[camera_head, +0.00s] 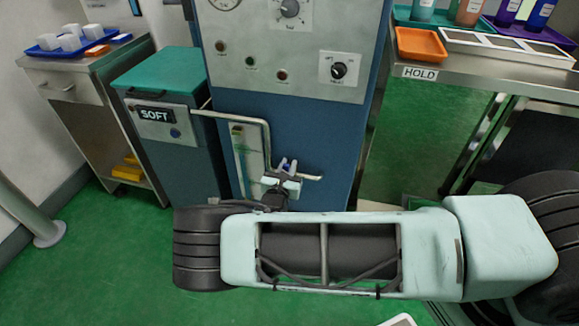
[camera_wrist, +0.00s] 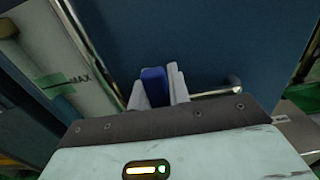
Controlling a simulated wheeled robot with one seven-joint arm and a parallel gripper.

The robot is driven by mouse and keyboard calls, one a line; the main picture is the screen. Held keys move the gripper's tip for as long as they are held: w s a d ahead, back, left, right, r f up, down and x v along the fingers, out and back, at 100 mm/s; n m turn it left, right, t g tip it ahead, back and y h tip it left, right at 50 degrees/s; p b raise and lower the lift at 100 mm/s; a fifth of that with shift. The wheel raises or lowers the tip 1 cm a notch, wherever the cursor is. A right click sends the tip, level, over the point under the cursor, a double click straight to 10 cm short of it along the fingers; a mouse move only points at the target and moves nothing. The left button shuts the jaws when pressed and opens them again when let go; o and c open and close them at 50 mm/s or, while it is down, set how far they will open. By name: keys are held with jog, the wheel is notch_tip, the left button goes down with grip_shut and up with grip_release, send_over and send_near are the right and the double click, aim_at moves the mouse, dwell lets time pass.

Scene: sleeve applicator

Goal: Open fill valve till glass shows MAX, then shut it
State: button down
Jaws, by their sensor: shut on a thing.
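My gripper (camera_head: 284,182) is low at the front of the blue cabinet, by the end of a bent metal pipe (camera_head: 265,135). In the wrist view its two pale fingers (camera_wrist: 158,88) are shut on a blue valve handle (camera_wrist: 154,84), one finger on each side. The handle stands roughly in line with the fingers. The gauge panel with the sight glass (camera_head: 241,155) is just left of the gripper. In the wrist view the MAX label (camera_wrist: 79,79) shows beside a green mark (camera_wrist: 52,83). I cannot make out the liquid level. The valve body is hidden by my gripper.
A grey tank with a green lid (camera_head: 160,68) and a SOFT label stands left of the cabinet (camera_head: 315,125). Knobs and lamps are on the panel above. A bench with an orange tray (camera_head: 420,44) and a HOLD label is at right. Green floor is clear at lower left.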

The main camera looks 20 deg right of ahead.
jog(key=shift+a, duration=0.1)
dwell(0.3)
jog(key=c, duration=1.3)
grip_release()
jog(key=p+v, duration=0.1)
jog(key=v, duration=1.6)
jog(key=shift+s+a+p, duration=0.1)
jog(key=shift+s+p, duration=0.05)
jog(key=shift+p, duration=0.15)
